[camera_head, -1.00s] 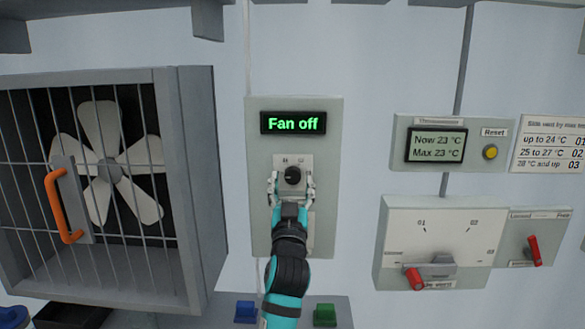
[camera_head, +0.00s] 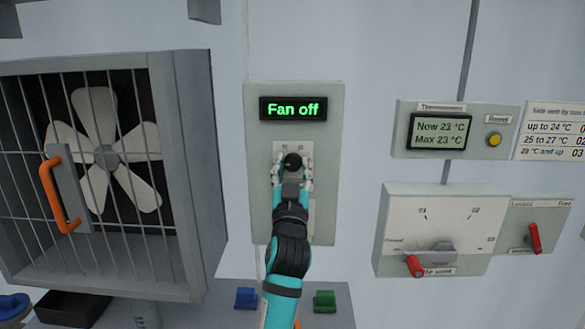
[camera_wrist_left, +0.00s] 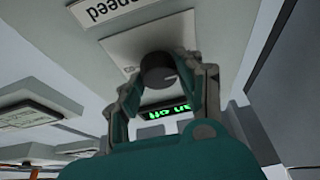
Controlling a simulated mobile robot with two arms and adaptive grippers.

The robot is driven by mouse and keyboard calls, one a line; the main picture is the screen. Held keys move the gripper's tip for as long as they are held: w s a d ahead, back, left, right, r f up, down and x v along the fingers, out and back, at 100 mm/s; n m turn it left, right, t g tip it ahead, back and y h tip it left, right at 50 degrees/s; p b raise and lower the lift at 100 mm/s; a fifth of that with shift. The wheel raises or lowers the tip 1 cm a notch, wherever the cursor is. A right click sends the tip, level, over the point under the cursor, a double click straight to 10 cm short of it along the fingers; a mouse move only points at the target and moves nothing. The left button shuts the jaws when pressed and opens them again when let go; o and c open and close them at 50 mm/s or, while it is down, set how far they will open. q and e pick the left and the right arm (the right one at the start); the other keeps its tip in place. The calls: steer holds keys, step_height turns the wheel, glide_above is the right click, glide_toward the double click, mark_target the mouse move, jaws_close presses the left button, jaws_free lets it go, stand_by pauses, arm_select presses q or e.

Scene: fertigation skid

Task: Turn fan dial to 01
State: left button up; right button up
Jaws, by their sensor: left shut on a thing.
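The fan dial (camera_head: 292,162) is a round black knob on a pale plate of the grey fan panel (camera_head: 262,205). The display (camera_head: 293,108) above it reads "Fan off" in green. My left gripper (camera_head: 292,174) is at the dial, with one finger on each side, shut on it. In the left wrist view the dial (camera_wrist_left: 158,70) sits between the fingertips (camera_wrist_left: 165,82), with a light pointer mark on its face. The gripper covers the lower part of the plate, and the dial's markings are too small to read. My right gripper is not in view.
A caged fan (camera_head: 108,155) with an orange handle (camera_head: 56,195) stands left. Right are a thermometer box (camera_head: 402,135) and a vent panel (camera_head: 400,205) with red-handled levers. Blue (camera_head: 246,297) and green (camera_head: 324,300) blocks sit below.

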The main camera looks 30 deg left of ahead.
arm_select(q)
steer(key=shift+r+m+h+p, duration=0.2)
steer(key=shift+m+h+p, duration=0.2)
steer(key=shift+m+p, duration=0.35)
steer(key=m+h+p, duration=0.2)
steer(key=m+p, duration=0.2)
steer(key=m+h+p, duration=0.2)
steer(key=m+p, duration=0.2)
steer(key=m+h+p, duration=0.1)
steer(key=m+p, duration=0.2)
steer(key=m, duration=0.1)
steer(key=shift+s+a+r+t+h+p, duration=0.1)
steer(key=shift+r+t+h+p, duration=0.1)
steer(key=shift+t+h+p, duration=0.2)
steer(key=shift+f+m+h+p, duration=0.2)
steer(key=shift+m+h+p, duration=0.2)
steer(key=shift+m+p, duration=0.85)
steer(key=o, duration=1.1)
steer(key=shift+f, duration=0.1)
steer(key=shift+s+f, duration=0.15)
steer(key=shift+s, duration=0.3)
steer(key=v, duration=1.1)
steer(key=shift+r, duration=0.3)
